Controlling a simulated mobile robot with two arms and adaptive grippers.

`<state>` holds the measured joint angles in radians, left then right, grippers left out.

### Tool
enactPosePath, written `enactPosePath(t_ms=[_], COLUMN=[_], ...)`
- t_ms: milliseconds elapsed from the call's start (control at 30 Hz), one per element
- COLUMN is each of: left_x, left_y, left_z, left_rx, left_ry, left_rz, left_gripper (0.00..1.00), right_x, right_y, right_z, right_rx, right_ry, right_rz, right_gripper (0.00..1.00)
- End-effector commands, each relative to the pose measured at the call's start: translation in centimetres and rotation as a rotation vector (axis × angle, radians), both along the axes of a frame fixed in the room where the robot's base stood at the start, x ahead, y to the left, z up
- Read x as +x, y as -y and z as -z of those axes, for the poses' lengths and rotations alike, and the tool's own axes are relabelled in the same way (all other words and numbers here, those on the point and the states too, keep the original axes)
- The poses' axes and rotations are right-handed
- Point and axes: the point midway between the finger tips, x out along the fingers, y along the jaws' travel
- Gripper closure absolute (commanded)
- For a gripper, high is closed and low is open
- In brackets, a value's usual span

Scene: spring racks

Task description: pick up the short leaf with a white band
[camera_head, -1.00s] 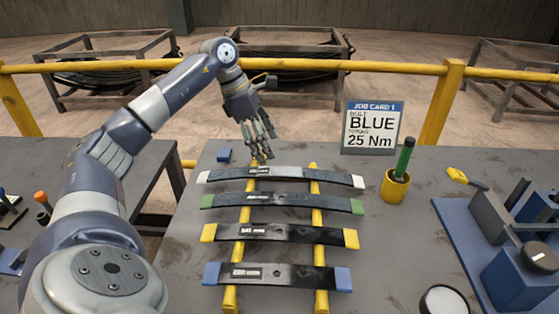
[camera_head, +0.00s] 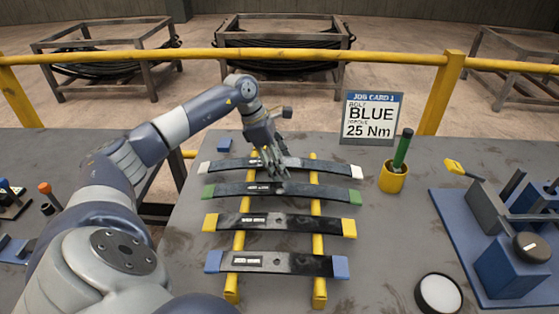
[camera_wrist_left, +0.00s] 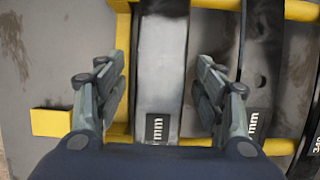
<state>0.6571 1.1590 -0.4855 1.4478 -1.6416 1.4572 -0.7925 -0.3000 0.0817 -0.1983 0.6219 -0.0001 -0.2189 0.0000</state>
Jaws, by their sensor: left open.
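The short leaf with white ends (camera_head: 318,163) is the farthest of the leaves lying across two yellow rails in the head view. My left gripper (camera_head: 270,165) is over its middle, pointing down, and hides part of it. In the left wrist view this leaf (camera_wrist_left: 162,65) runs between the two fingers of my open left gripper (camera_wrist_left: 163,85), one finger on each side, with a gap to each. A label ending in "mm" shows on it. Whether the fingertips are below its top surface I cannot tell. My right gripper is not in view.
Nearer leaves have green (camera_head: 320,190), yellow (camera_head: 300,223) and blue (camera_head: 300,262) ends; the green one lies close. A yellow cup (camera_head: 393,180) with a green-handled tool, a job card (camera_head: 371,117) and a blue fixture (camera_head: 515,270) stand to the right. A small blue block (camera_head: 224,145) lies behind.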

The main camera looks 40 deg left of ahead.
Motion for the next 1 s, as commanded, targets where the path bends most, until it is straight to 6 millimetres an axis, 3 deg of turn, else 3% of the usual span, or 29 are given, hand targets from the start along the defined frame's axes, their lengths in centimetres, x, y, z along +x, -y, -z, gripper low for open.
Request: enactPosePath(t_ms=[167, 400, 767, 1000], left_x=[0.0, 0.0, 0.2, 0.3], left_y=[0.0, 0.0, 0.0, 0.0], left_z=[0.0, 0.0, -0.7, -3.9], left_rx=[0.001, 0.001, -0.001, 0.0], left_ry=[0.001, 0.001, 0.01, 0.015], left_rz=[0.0, 0.0, -0.002, -0.001], left_gripper=[0.37, 0.89, 0.9, 0.9], right_x=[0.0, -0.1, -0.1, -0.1], right_y=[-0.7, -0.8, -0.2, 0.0], right_z=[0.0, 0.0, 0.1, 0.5], right_rx=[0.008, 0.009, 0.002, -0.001], right_ry=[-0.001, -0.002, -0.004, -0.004], right_rz=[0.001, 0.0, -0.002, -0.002], right_gripper=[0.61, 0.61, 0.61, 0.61])
